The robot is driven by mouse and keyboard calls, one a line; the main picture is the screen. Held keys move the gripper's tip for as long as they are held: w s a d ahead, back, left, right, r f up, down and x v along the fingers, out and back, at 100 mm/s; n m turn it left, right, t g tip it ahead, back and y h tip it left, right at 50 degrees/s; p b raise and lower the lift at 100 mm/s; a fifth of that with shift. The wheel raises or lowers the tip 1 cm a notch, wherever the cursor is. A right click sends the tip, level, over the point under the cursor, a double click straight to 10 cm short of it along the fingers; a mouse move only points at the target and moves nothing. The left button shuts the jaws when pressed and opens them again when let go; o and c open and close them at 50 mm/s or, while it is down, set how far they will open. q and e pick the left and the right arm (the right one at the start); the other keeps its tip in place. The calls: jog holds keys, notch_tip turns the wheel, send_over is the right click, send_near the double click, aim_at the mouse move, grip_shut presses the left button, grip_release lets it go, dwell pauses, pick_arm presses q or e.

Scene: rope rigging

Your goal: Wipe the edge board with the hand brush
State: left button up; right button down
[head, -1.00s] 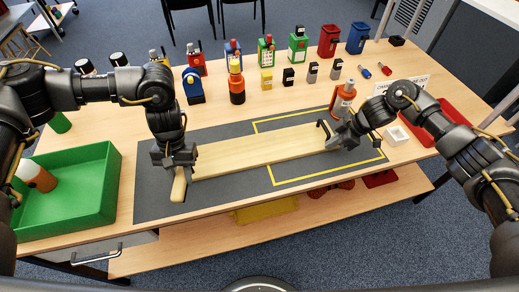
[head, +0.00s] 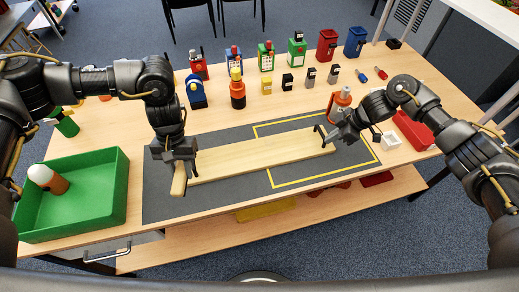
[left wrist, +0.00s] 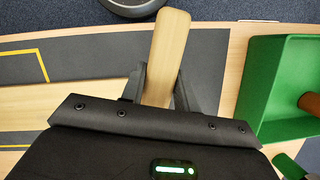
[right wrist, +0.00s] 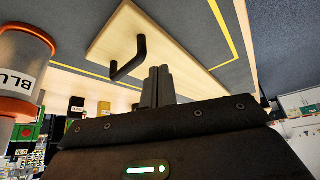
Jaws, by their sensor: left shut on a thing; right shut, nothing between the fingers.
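The edge board (head: 260,157) is a long pale wooden board lying on the dark grey mat. A black handle (right wrist: 127,62) stands on its right end. My left gripper (head: 178,163) is shut on a pale wooden piece, which looks like the hand brush (head: 179,180), at the board's left end. In the left wrist view the brush (left wrist: 168,55) sticks out between the fingers; no bristles are visible. My right gripper (head: 327,140) is shut and empty, close beside the black handle. In the right wrist view its fingertips (right wrist: 158,80) are together, apart from the handle.
A green tray (head: 118,195) with a brown-and-white bottle (head: 48,179) stands at the left. An orange-and-grey bottle (head: 341,100) is just behind my right gripper. Several small coloured objects line the back. A white box (head: 390,140) and red tray (head: 418,128) are at the right.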

dwell(0.3)
